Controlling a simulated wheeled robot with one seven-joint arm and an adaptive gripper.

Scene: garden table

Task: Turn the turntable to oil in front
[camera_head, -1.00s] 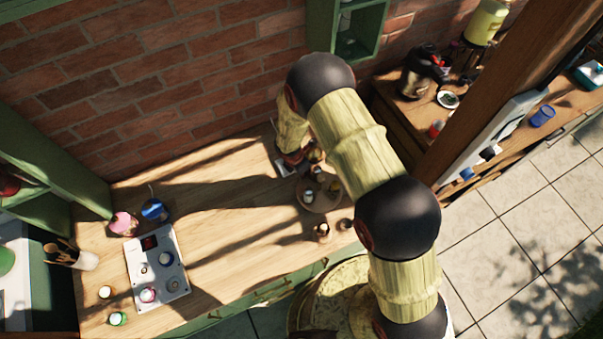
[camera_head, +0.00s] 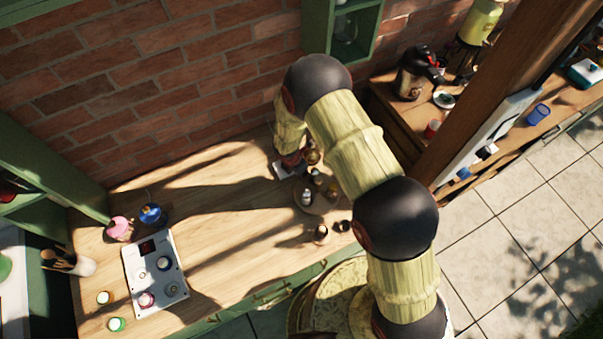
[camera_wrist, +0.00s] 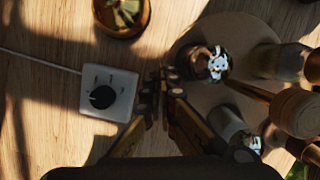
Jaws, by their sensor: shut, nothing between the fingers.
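The turntable is a round wooden disc (camera_wrist: 240,28) at the right of the wrist view; in the head view it (camera_head: 323,209) is partly behind my arm. It bears several containers: a jar with a shiny metallic top (camera_wrist: 203,63), a pale grey jar (camera_wrist: 228,122), a tan cylinder (camera_wrist: 278,62) and a wooden-topped one (camera_wrist: 296,112). I cannot tell which is the oil. My gripper (camera_wrist: 165,78) is shut and empty, its tips at the disc's left edge beside the metallic-topped jar. Whether they touch cannot be told. The head view hides the fingertips.
A white box with a black knob (camera_wrist: 107,95) and cable lies left of my gripper. Small jars (camera_head: 321,235) stand before the turntable. A white panel (camera_head: 155,275) is further left; the table between is mostly clear.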

